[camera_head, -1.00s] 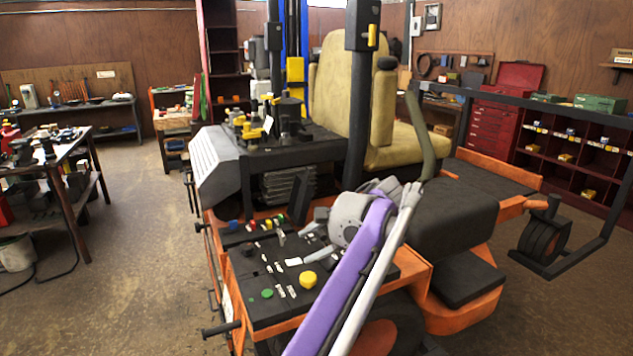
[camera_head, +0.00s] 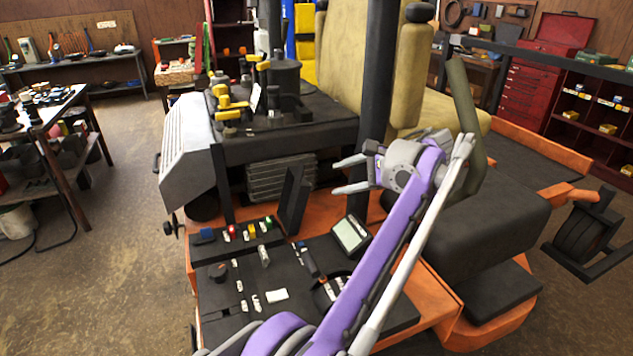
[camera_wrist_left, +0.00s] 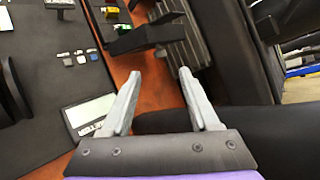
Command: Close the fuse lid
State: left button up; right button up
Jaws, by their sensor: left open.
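The fuse lid looks to be the dark flat panel (camera_head: 293,198) standing raised at the back of the console, at the right end of the row of coloured fuses (camera_head: 236,232). It also shows in the left wrist view (camera_wrist_left: 140,40), beyond the fingertips. My left gripper (camera_head: 338,175) is open and empty, to the right of the lid and at about the height of its top, its fingers pointing left. In the left wrist view the open fingers (camera_wrist_left: 160,73) are apart from the lid. My right gripper is not in view.
The black control console (camera_head: 225,290) holds switches and a small display (camera_head: 350,234). A dark post (camera_head: 376,90) and the seat (camera_head: 440,110) stand behind my left arm. A ribbed grey block (camera_head: 281,177) sits behind the lid.

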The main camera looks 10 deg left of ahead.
aim_at(299, 193)
pick_arm(q)
jog(key=b+x, duration=0.1)
jog(key=x, duration=0.8)
jog(key=shift+a+f, duration=0.2)
jog(key=shift+a, duration=0.05)
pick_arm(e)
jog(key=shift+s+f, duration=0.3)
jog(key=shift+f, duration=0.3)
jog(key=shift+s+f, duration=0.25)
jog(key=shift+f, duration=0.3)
pick_arm(q)
jog(key=shift+w, duration=0.1)
grip_shut()
